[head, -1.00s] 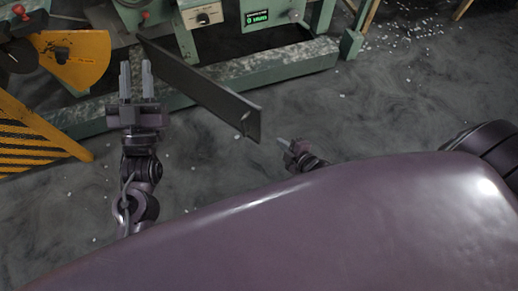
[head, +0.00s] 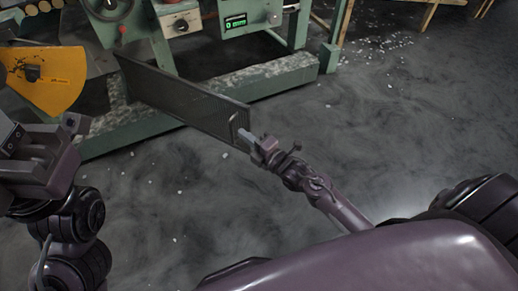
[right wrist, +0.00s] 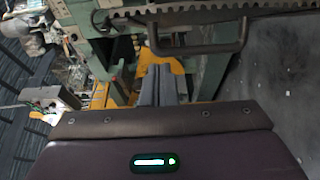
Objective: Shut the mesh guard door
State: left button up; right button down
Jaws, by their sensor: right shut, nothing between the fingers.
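The mesh guard door (head: 185,102) is a dark panel standing open, swung out from the green machine (head: 205,75). Its bar handle (head: 233,125) is near the free end. In the right wrist view the handle (right wrist: 195,48) crosses just beyond my fingers, below the door's mesh edge (right wrist: 180,9). My right gripper (head: 246,141) is shut and empty, its fingertips close beside the handle. I cannot tell whether they touch it. The closed fingers also show in the right wrist view (right wrist: 158,84). My left gripper (head: 42,136) is open and empty at the left, away from the door.
A yellow guard plate (head: 42,78) stands at the left beyond my left gripper. The machine's green base rail (head: 270,80) runs behind the door. The dark floor (head: 390,130) is open to the right, with white scraps scattered farther back.

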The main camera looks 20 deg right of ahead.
jog(key=shift+b+x, duration=0.3)
jog(key=shift+x, duration=0.8)
jog(key=shift+w+d+b, duration=0.3)
jog(key=shift+w+d, duration=0.2)
jog(key=shift+d, duration=0.35)
jog(key=shift+w+d+b, duration=0.3)
jog(key=shift+w+d, duration=0.25)
jog(key=shift+d, duration=0.3)
